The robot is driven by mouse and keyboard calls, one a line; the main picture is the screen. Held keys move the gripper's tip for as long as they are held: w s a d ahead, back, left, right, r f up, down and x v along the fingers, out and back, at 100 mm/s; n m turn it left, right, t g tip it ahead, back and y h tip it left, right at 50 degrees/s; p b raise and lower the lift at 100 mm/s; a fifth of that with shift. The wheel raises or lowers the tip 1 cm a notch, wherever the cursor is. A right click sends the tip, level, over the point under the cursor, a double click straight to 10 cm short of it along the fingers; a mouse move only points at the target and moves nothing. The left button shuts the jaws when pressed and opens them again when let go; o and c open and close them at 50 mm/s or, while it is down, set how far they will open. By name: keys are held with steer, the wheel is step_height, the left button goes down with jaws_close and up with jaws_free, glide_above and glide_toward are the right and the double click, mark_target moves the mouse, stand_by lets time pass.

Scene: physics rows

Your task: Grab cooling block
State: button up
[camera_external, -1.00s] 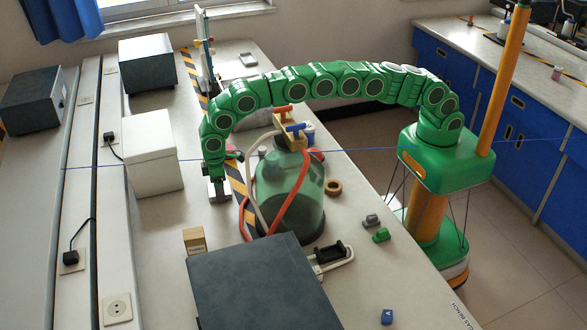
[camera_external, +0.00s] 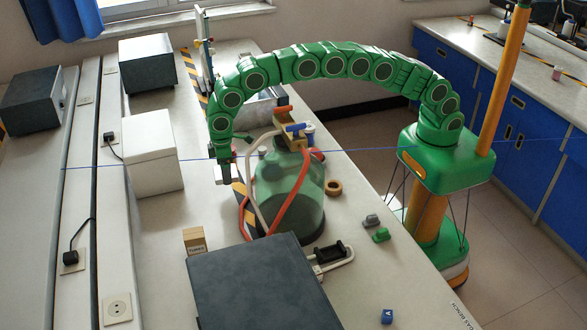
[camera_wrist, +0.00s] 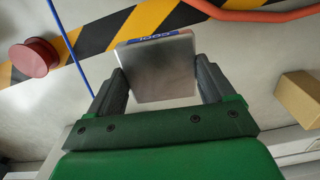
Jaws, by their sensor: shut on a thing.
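The cooling block, a grey metal block with a blue lettered strip along one edge, shows in the wrist view (camera_wrist: 158,72). My gripper (camera_wrist: 160,80) is shut on it, one dark finger on each side. In the external view my gripper (camera_external: 222,175) points down, raised above the bench, left of the large green glass jar.
The green jar (camera_external: 290,195) with red and pale hoses stands close right of my gripper. A white box (camera_external: 152,152) is to the left. A small wooden block (camera_external: 194,240) and a dark grey box (camera_external: 262,285) are nearer the camera.

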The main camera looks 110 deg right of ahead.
steer(key=s+r, duration=0.2)
steer(key=shift+s+r, duration=0.1)
steer(key=shift+r, duration=0.3)
steer(key=s+r, duration=0.3)
steer(key=s, duration=0.5)
steer(key=shift+s+a+r, duration=0.3)
steer(key=shift+s, duration=0.1)
